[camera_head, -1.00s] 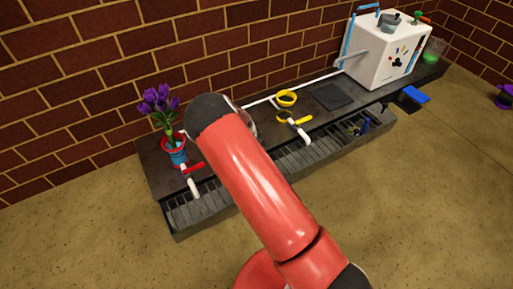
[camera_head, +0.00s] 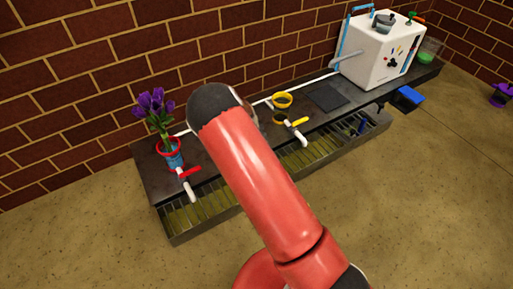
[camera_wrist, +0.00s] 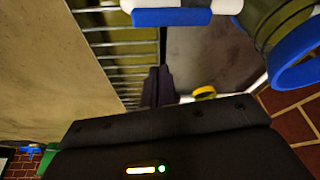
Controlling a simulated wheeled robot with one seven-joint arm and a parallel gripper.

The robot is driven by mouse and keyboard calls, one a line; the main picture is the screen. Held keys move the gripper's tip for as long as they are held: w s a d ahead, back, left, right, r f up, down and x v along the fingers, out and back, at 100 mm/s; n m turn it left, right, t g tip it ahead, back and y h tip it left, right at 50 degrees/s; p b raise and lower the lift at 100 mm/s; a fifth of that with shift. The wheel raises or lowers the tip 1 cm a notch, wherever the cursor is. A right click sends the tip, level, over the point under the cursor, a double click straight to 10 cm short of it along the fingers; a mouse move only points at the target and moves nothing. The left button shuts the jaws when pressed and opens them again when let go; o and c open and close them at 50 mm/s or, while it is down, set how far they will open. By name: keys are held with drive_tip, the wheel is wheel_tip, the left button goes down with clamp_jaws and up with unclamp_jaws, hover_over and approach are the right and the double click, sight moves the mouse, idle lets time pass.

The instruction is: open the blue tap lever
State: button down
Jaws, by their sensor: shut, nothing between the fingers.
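In the wrist view the blue tap lever (camera_wrist: 172,17) lies along the top edge, on a white tap body (camera_wrist: 225,5). My gripper's dark fingers (camera_wrist: 157,88) are together and empty, pointing toward the lever, with a gap visible in the picture between them. In the head view my red arm crosses the middle and hides my gripper and the blue lever. The red tap lever (camera_head: 190,173) and the yellow tap lever (camera_head: 300,121) show on either side of the arm.
A blue ring (camera_wrist: 296,66) is at the right of the wrist view. A slatted drain (camera_head: 205,212) runs along the counter front. Purple flowers (camera_head: 151,103) stand at the left end, a white machine (camera_head: 372,58) at the right. The floor in front is clear.

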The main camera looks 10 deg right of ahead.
drive_tip(key=w+v, duration=0.1)
drive_tip(key=v, duration=0.5)
drive_tip(key=shift+s+p, duration=0.4)
drive_tip(key=shift+r, duration=0.1)
drive_tip(key=s+d+r+n+y+p, duration=0.1)
drive_tip(key=s+r+p, duration=0.1)
drive_tip(key=s+r, duration=0.5)
drive_tip(key=s+d+r+n+y+p, duration=0.1)
drive_tip(key=s+r+n+y, duration=0.1)
drive_tip(key=r, duration=0.9)
drive_tip(key=s+d+r+n+y+p, duration=0.1)
drive_tip(key=s+r+p, duration=0.1)
drive_tip(key=s+r, duration=0.5)
drive_tip(key=s+d+r+n+t+p, duration=0.2)
drive_tip(key=s+r+n, duration=0.5)
drive_tip(key=s+r, duration=0.8)
drive_tip(key=s+t+p, duration=0.1)
drive_tip(key=s+p, duration=0.1)
drive_tip(key=s, duration=0.2)
drive_tip(key=shift+s+d+r+h+p, duration=0.15)
drive_tip(key=shift+s+h+p, duration=0.15)
drive_tip(key=shift+h+p, duration=0.1)
